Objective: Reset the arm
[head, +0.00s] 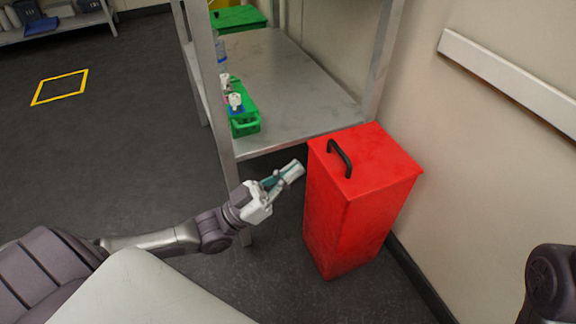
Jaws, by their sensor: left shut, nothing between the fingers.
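My left arm reaches in from the left, and its gripper (296,168) is shut and empty. It is in front of the shelf's near leg, just left of the red bin (345,215). The bin stands upright on the floor with its lid closed and a black handle (340,158) on top. I cannot tell whether the fingertips touch the bin. Only a dark part of my right arm shows at the lower right edge; the right gripper is out of view.
A metal shelf (290,100) holds a green rack (245,122) with bottles and a green box (238,18) farther back. A wall with a white rail (510,80) bounds the right. A yellow floor square (60,87) marks open floor at left. Another shelf (65,24) stands far left.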

